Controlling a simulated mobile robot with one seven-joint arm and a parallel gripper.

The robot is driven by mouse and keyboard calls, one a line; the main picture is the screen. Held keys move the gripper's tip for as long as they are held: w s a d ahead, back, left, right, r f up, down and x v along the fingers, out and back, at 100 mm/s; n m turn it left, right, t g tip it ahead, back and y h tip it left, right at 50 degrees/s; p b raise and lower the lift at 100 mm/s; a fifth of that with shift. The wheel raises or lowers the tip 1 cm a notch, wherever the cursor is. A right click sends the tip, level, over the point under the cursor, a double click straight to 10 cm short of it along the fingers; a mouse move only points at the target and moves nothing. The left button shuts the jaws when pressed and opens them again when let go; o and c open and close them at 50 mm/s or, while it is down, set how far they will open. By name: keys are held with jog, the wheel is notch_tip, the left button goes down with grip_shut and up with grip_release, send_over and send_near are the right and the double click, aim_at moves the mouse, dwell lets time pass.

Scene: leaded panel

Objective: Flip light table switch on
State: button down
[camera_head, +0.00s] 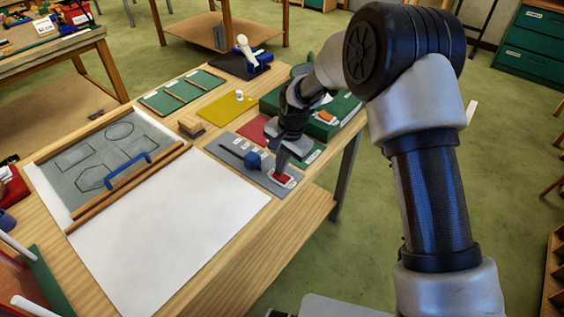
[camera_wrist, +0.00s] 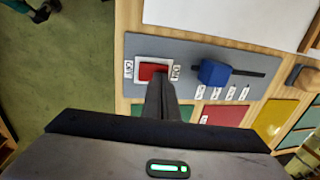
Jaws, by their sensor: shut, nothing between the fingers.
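The light table switch is a red rocker (camera_wrist: 153,71) in a white frame on a grey control panel (camera_wrist: 200,52), with OFF and ON labels at its two ends. In the head view the red switch (camera_head: 281,180) sits at the panel's near right end. My gripper (camera_wrist: 157,80) is shut and empty, its fingertips at the switch's edge on the ON side; I cannot tell if they touch it. In the head view my gripper (camera_head: 281,170) points down over the switch and partly hides it. A blue slider knob (camera_wrist: 213,72) sits in a dark slot beside it.
The white light table surface (camera_head: 165,235) lies left of the panel. A grey board with a blue handle (camera_head: 128,170) lies beyond it. Yellow (camera_head: 226,108), red and green mats lie past the panel. Open floor lies to the right.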

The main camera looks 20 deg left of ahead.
jog(key=shift+a+f+h, duration=0.25)
jog(key=shift+f+h, duration=0.1)
jog(key=shift+h, duration=0.05)
jog(key=shift+d, duration=0.15)
jog(key=shift+s+d, duration=0.1)
jog(key=shift+s+d+f, duration=0.1)
jog(key=shift+s+d, duration=0.2)
jog(key=shift+d, duration=0.45)
jog(key=shift+d+r, duration=0.1)
jog(key=shift+r, duration=0.2)
notch_tip(320, 180, up, 14)
jog(key=d+p, duration=0.1)
jog(key=shift+s, duration=0.2)
